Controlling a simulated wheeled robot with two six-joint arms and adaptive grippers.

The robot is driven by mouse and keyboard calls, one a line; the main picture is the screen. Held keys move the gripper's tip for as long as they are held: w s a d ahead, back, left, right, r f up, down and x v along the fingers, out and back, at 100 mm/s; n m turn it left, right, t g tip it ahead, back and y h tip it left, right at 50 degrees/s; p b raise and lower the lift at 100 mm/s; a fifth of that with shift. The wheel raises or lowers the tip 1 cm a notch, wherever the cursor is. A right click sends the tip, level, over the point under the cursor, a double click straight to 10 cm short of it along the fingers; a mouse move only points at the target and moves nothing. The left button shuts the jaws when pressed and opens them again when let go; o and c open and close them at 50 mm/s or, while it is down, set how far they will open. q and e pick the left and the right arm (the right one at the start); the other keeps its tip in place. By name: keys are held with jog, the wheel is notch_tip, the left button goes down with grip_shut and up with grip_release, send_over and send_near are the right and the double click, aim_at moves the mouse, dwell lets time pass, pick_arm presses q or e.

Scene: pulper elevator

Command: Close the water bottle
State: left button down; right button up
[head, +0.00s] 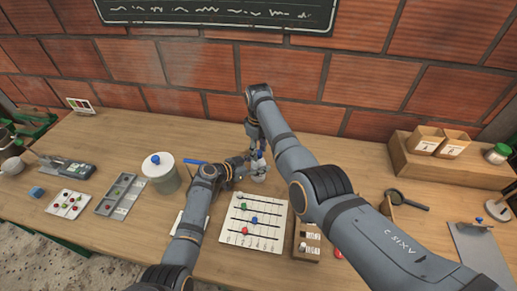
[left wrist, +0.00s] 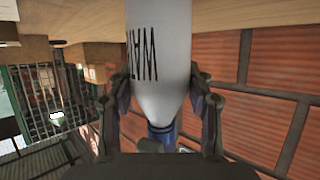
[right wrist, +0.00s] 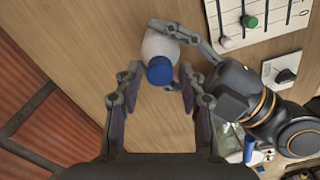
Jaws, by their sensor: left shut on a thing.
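The water bottle (head: 259,174) is white with a blue cap and stands near the middle of the bench. My left gripper (head: 242,168) is shut around its body from the left. In the left wrist view the bottle (left wrist: 158,55) shows black lettering and sits between the finger pads, with its blue cap (left wrist: 162,132) beyond the neck. My right gripper (right wrist: 157,78) is above the bottle, pointing down, its fingers apart on both sides of the blue cap (right wrist: 160,70). I see a gap between fingers and cap. The cap sits at the bottle's top; how tightly, I cannot tell.
A bead board (head: 248,227) lies just in front of the bottle. A lidded white pot (head: 158,180) stands to the left. A small wooden rack (head: 306,244) sits under my right arm. A wooden shelf (head: 450,166) with boxes is at right. The brick wall is behind.

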grip_shut()
jog(key=m, duration=0.3)
jog(key=shift+m, duration=0.3)
jog(key=m, duration=0.4)
jog(key=shift+m, duration=0.3)
jog(key=shift+o, duration=2)
grip_release()
pick_arm(q)
jog(key=shift+c, duration=2.3)
grip_release()
pick_arm(e)
notch_tip(320, 180, up, 12)
